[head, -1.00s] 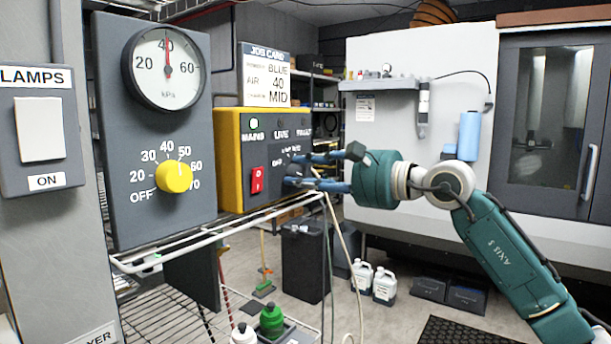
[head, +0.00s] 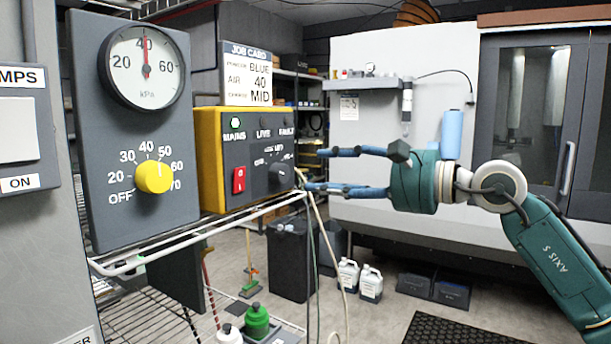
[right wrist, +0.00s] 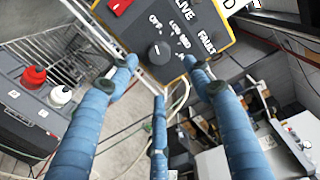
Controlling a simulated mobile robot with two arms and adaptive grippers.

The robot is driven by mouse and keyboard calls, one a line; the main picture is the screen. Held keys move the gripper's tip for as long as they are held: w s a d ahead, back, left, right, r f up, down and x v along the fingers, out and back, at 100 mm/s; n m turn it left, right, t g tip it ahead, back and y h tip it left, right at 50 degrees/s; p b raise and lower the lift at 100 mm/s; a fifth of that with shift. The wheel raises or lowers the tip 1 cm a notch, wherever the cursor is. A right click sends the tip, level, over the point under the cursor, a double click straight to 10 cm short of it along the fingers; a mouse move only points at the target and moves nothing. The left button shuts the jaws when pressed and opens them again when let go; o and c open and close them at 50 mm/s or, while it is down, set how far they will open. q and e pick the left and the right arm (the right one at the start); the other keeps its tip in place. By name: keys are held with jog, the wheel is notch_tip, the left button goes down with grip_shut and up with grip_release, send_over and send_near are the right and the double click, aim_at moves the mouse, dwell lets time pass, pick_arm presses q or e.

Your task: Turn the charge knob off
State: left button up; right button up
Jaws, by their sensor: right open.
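The charge knob (head: 281,173) is a dark round knob on the front of the yellow-edged control box (head: 208,160). It also shows in the right wrist view (right wrist: 160,53), under the printed OFF, LOW and MID labels. I cannot tell for sure which mark it points to. My right gripper (head: 314,170) is open and empty, its blue fingers spread just right of the knob and apart from it. In the right wrist view the fingers (right wrist: 160,85) point toward the knob, which lies beyond their tips. My left gripper is not in view.
A grey panel with a gauge (head: 146,67) and yellow knob (head: 153,177) stands left. A wire shelf (head: 200,235) and hoses are below.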

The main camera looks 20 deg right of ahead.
jog(key=shift+v, duration=1.35)
